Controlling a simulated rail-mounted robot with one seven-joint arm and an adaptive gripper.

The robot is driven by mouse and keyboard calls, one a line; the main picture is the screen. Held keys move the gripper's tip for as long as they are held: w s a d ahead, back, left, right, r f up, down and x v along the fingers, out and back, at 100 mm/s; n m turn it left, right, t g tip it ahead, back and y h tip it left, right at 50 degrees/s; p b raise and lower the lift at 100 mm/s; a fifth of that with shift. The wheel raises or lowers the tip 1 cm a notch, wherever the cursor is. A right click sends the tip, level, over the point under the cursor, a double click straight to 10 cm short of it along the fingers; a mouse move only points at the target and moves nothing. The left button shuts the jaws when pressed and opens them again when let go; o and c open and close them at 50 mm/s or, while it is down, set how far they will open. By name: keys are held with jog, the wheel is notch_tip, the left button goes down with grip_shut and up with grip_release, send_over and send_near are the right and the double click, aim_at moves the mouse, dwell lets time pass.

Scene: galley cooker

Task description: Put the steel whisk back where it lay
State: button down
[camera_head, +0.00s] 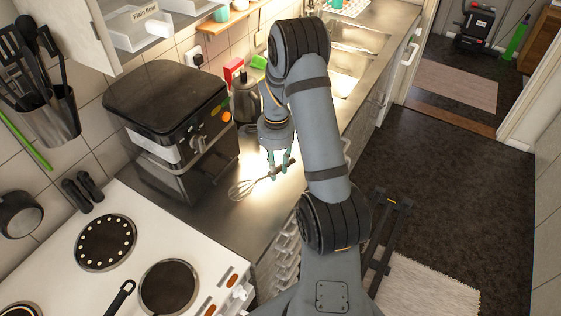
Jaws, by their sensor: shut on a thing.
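The steel whisk (243,189) shows in the head view at the steel counter (207,213), right of the black air fryer. Its wire loops point to the lower left and its dark handle to the upper right. My gripper (280,172) is shut on the handle, with its greenish fingers pointing down. I cannot tell whether the whisk touches the counter or is held just above it. My arm hides part of the counter to the right.
A black air fryer (168,115) stands left of my gripper. Bare counter surrounds the whisk.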

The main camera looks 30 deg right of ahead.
aim_at(277, 191)
jog(key=shift+f+b, duration=2.25)
jog(key=shift+f, duration=1.45)
jog(key=shift+f+b, duration=0.6)
jog(key=shift+b, duration=0.05)
jog(key=c, duration=1.3)
grip_release()
notch_tip(277, 191, up, 12)
jog(key=shift+r, duration=0.1)
jog(key=shift+f, duration=0.2)
